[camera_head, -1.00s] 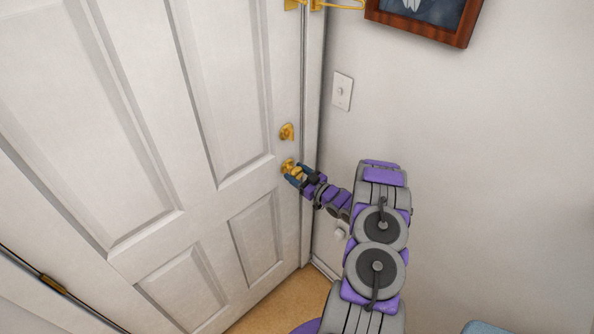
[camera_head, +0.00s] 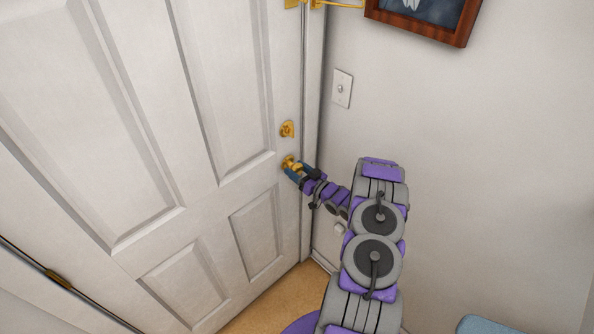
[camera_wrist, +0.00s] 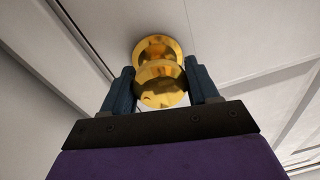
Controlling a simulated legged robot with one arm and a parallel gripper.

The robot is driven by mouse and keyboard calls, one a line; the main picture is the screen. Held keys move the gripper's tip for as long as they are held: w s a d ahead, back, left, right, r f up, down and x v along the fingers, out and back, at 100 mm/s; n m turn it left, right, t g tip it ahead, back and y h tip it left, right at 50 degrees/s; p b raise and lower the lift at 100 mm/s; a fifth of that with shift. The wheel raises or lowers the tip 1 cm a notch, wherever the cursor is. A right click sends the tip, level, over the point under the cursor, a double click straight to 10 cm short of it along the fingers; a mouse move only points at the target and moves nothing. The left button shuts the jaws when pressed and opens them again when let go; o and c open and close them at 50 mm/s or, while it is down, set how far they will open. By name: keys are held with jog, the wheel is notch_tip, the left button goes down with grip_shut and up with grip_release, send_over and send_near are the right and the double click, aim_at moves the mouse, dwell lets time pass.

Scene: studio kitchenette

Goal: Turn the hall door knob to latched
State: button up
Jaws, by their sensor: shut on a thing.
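The hall door (camera_head: 150,120) is white with raised panels and looks closed against its frame. Its round brass knob (camera_head: 291,164) is near the right edge, below a brass deadbolt (camera_head: 287,129). My gripper (camera_head: 297,170) reaches the knob from the right. In the wrist view the knob (camera_wrist: 160,82) sits between the two dark blue fingers of my gripper (camera_wrist: 161,88), which are shut on its sides. The latch itself is hidden.
A light switch (camera_head: 342,88) and a framed picture (camera_head: 425,15) are on the wall to the right. A brass latch bar (camera_head: 335,4) is at the top of the door edge. A blue object (camera_head: 485,325) shows at the bottom right. Tan floor (camera_head: 270,305) lies below.

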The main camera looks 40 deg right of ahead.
jog(key=o, duration=0.6)
jog(key=shift+f, duration=0.25)
jog(key=o, duration=0.4)
jog(key=shift+d, duration=0.15)
jog(key=shift+s, duration=0.45)
jog(key=s, duration=0.5)
jog(key=s+d, duration=0.1)
jog(key=s, duration=0.4)
jog(key=s+d+f+p, duration=0.1)
jog(key=s, duration=0.5)
jog(key=shift+s+d, duration=0.1)
jog(key=shift+d, duration=0.05)
